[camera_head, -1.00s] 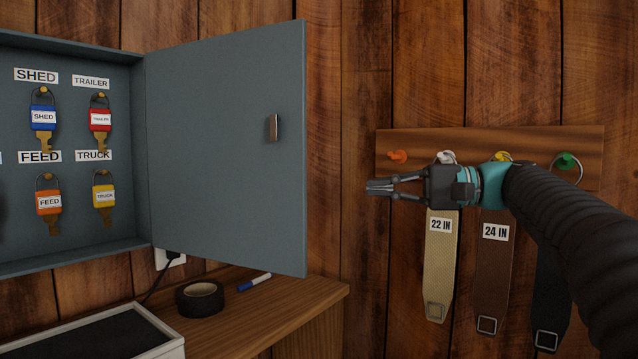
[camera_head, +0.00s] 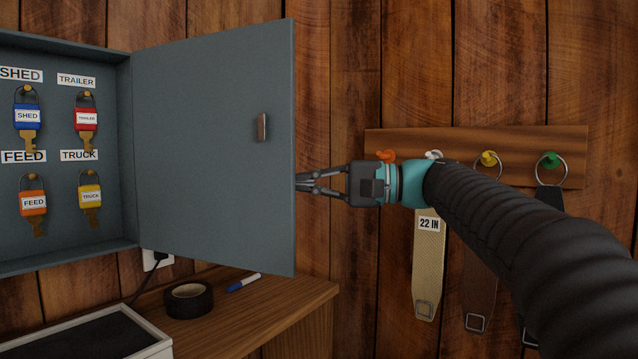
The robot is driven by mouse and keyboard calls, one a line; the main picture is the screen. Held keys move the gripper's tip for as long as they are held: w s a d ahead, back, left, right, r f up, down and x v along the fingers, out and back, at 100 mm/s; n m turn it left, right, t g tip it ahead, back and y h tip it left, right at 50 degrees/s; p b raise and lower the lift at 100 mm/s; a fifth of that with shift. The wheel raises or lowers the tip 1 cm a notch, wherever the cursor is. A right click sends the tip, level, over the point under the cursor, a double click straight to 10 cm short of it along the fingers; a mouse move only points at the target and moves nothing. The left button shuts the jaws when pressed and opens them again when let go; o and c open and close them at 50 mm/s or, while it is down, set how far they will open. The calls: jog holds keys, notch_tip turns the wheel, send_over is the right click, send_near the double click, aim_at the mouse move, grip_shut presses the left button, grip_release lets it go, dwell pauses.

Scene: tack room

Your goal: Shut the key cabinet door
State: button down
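The grey key cabinet (camera_head: 128,160) hangs on the wood wall at the left, with labelled keys inside. Its door (camera_head: 205,150) stands open, swung out to the right on its left-side hinge. A small metal handle (camera_head: 263,127) sits near the door's free edge. My gripper (camera_head: 301,182) points left at the door's free right edge. Its fingertips meet that edge in the picture and may be partly behind it; I cannot tell if they touch. The fingers look slightly parted, with nothing seen between them, but how far they are open is unclear.
A wooden rack (camera_head: 376,142) with coloured pegs and hanging girths is behind my arm at the right. Below the door, a wooden bench (camera_head: 255,305) holds black tape (camera_head: 188,300), a blue-and-white marker (camera_head: 243,283) and a tray (camera_head: 150,345).

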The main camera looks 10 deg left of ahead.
jog(key=shift+s, duration=0.55)
